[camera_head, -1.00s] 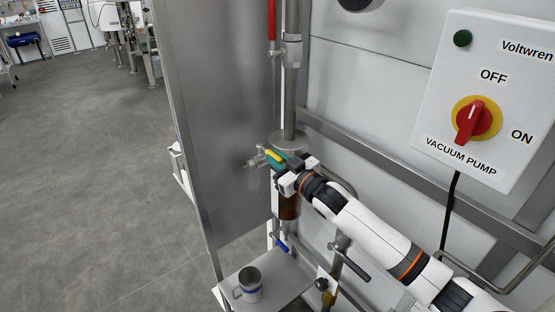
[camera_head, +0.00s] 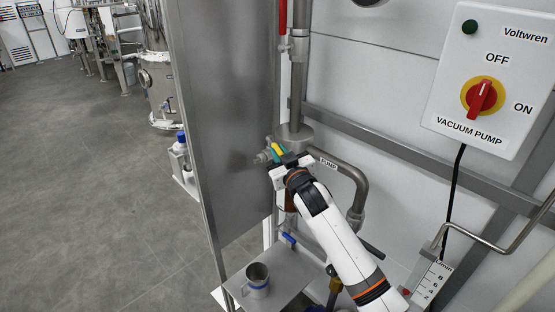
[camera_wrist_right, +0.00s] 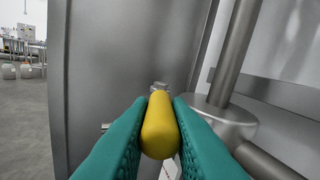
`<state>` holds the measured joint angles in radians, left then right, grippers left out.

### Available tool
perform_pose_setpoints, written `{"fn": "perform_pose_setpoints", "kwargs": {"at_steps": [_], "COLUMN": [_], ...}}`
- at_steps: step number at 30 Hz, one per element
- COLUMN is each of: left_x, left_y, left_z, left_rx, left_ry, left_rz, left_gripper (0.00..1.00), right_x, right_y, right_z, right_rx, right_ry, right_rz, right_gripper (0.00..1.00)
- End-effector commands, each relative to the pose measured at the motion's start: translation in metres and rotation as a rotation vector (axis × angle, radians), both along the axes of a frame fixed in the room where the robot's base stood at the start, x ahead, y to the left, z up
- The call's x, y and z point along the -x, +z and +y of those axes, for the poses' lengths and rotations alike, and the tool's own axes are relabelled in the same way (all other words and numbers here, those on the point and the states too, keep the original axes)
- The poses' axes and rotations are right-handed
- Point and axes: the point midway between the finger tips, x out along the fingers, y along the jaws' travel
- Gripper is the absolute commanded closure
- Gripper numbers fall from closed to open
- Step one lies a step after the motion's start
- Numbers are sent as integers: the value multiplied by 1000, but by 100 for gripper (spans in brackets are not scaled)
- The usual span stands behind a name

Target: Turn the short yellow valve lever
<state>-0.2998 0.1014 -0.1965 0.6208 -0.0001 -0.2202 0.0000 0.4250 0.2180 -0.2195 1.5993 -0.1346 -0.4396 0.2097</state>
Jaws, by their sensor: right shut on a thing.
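The short yellow valve lever (camera_head: 277,148) sits on a small metal valve left of the vertical steel pipe in the head view. In the right wrist view the yellow lever (camera_wrist_right: 160,126) lies between my two green finger pads. My right gripper (camera_head: 279,155) is shut on the lever, and it fills the gap between the pads (camera_wrist_right: 160,130). The lever's near end points toward the wrist camera. The valve body behind it is mostly hidden. My left gripper is in neither view.
A vacuum pump switch box (camera_head: 490,85) hangs on the right. A red lever (camera_head: 283,17) is on the pipe above. A metal cup (camera_head: 257,281) stands on a shelf below, near a blue handle (camera_head: 288,238). A steel panel (camera_head: 222,120) borders the left side.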

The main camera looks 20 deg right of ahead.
Motion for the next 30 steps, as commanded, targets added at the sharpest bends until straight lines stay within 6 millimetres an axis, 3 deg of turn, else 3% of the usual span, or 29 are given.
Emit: {"fn": "perform_pose_setpoints", "kwargs": {"at_steps": [3,9,12,29,30], "left_x": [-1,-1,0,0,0], "left_y": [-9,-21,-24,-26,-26], "left_z": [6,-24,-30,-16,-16], "left_rx": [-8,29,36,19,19], "left_ry": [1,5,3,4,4], "left_rz": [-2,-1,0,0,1], "left_gripper": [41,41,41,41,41], "right_x": [-1,-2,-2,-2,-2], "right_y": [-1,-1,0,3,3], "right_z": [12,17,18,19,19], "right_rx": [-12,-10,-7,-2,-2], "right_ry": [-38,-121,-148,-178,-178], "right_rz": [-7,-8,-9,-11,-11], "right_gripper": [100,100,100,100,78]}}
